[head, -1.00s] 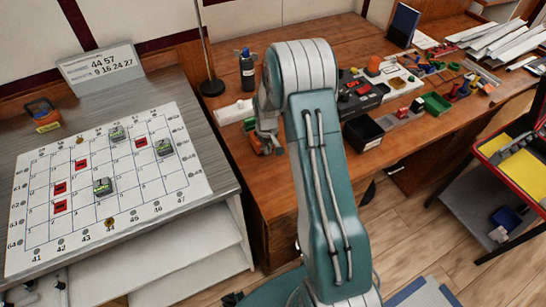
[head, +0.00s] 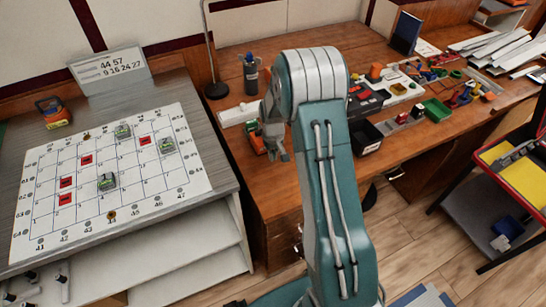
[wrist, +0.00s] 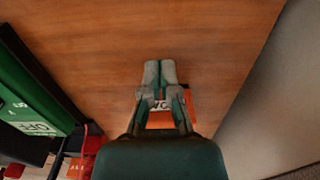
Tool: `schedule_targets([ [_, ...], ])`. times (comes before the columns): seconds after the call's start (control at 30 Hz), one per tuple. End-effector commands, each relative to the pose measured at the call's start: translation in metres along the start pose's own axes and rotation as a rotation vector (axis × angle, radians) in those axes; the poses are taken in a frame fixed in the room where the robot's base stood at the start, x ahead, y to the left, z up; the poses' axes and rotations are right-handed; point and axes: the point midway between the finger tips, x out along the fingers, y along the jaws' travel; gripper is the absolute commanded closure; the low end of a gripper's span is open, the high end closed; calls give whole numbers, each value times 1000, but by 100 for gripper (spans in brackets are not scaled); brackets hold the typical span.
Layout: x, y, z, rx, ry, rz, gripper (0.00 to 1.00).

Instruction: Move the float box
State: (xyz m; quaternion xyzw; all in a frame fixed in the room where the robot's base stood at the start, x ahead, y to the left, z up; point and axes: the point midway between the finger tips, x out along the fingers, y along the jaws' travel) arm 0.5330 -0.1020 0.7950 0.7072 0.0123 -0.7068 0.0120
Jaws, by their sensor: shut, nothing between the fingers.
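No label in view reads "float", so I cannot tell which thing is the float box. My gripper (head: 279,154) is over the wooden desk's left part, beside an orange block (head: 256,141). In the wrist view my gripper (wrist: 160,68) is shut and empty. An orange piece with a white label (wrist: 182,106) shows partly behind the fingers; I cannot tell whether they touch.
Several red markers lie on the board, with a number sign (head: 108,68) behind it and an orange-black item (head: 53,112) to its left. A dark bottle (head: 250,75), a black bin (head: 366,137) and a green tray (head: 436,109) stand on the wooden desk (head: 300,200). A red-yellow cart (head: 500,155) is at right.

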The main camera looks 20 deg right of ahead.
Motion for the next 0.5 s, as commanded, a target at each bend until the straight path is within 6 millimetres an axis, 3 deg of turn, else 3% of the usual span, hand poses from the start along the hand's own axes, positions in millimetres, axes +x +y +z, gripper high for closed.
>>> schedule_targets([
  [0.5, -76, 0, 0, 0, 1, 0, 100],
])
